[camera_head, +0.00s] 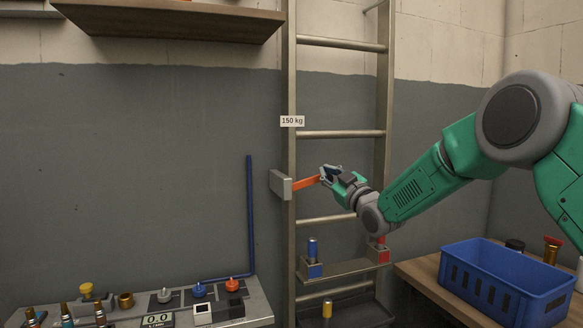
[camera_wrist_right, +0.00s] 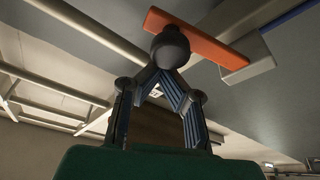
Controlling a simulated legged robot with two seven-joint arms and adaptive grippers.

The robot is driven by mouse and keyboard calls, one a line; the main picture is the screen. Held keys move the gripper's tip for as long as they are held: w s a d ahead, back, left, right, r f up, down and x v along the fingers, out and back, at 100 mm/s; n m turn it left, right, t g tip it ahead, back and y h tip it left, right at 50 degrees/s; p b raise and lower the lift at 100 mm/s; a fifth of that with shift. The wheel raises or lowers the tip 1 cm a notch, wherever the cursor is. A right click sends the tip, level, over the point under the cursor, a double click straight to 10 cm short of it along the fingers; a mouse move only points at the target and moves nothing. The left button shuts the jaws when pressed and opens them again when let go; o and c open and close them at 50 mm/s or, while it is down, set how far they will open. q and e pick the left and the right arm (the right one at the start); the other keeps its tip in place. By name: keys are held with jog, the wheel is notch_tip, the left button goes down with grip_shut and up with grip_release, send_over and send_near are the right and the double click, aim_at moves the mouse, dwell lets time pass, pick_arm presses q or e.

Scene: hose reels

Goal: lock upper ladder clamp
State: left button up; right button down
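The upper ladder clamp (camera_head: 281,184) is a grey block on the ladder's left rail. Its orange lever (camera_head: 306,183) points right and slightly up from the block. My right gripper (camera_head: 329,173) is at the lever's free end. In the right wrist view the orange lever (camera_wrist_right: 195,38) lies behind a dark round knob (camera_wrist_right: 170,47) near one end. The fingers (camera_wrist_right: 165,72) converge on this knob and appear closed around it. The exact contact on the far side is hidden. My left gripper is not in view.
The ladder (camera_head: 341,135) stands against the wall with a 150 kg label (camera_head: 292,121). A shelf (camera_head: 170,17) is at upper left. A blue crate (camera_head: 497,281) sits on a wooden bench at lower right. A control panel (camera_head: 240,309) with knobs is at lower left.

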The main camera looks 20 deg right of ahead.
jog(key=f+m+h+b, duration=0.1)
jog(key=m, duration=0.1)
jog(key=d+f+m+b, duration=0.1)
jog(key=f+m, duration=0.1)
jog(key=m, duration=0.1)
jog(key=shift+t+h+b, duration=0.3)
jog(key=shift+h, duration=0.1)
jog(key=shift+a+f, duration=0.1)
jog(key=shift+f, duration=0.15)
notch_tip(320, 180, up, 5)
jog(key=p, duration=0.2)
jog(key=a+b+v, duration=0.1)
jog(key=v, duration=0.9)
jog(key=shift+d+f+b, duration=0.2)
jog(key=shift+f+b, duration=0.05)
jog(key=shift+b, duration=0.15)
jog(key=shift+a, duration=0.1)
